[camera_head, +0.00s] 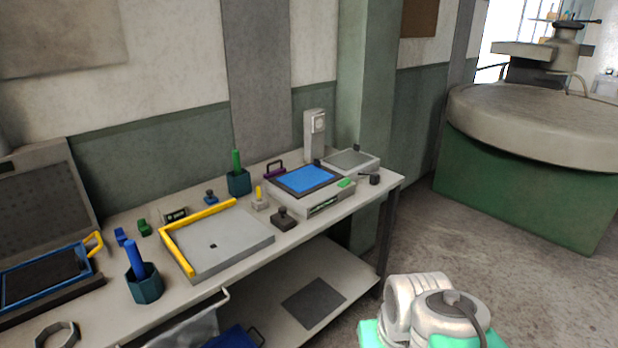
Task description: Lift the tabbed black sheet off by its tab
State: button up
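No black sheet with a clearly readable tab shows. On the white box-like machine (315,205), a dark-bordered sheet with a bright blue middle (308,179) lies flat, with a small dark piece at its far edge. At the far left, a black panel (45,280) lies in a blue frame with a yellow handle (95,243). A dark flat sheet (313,303) lies on the lower shelf. I cannot tell which of these is the tabbed sheet. My gripper is not in view; a white and green part, likely of my arm, shows at the bottom right.
A grey plate with a yellow L-shaped edge (190,237) takes up the bench middle. Around it stand a green-handled holder (239,183), a blue-handled holder (144,285) and a dark knobbed block (284,220). A round-topped green machine (530,190) stands right; the floor between is clear.

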aim_at(21, 283)
jog(key=u, duration=1.5)
jog(key=k, duration=0.3)
jog(key=u, duration=1.2)
jog(key=i, duration=1)
jog(key=z, duration=0.65)
jog(key=i, duration=1.1)
jog(key=z, duration=0.25)
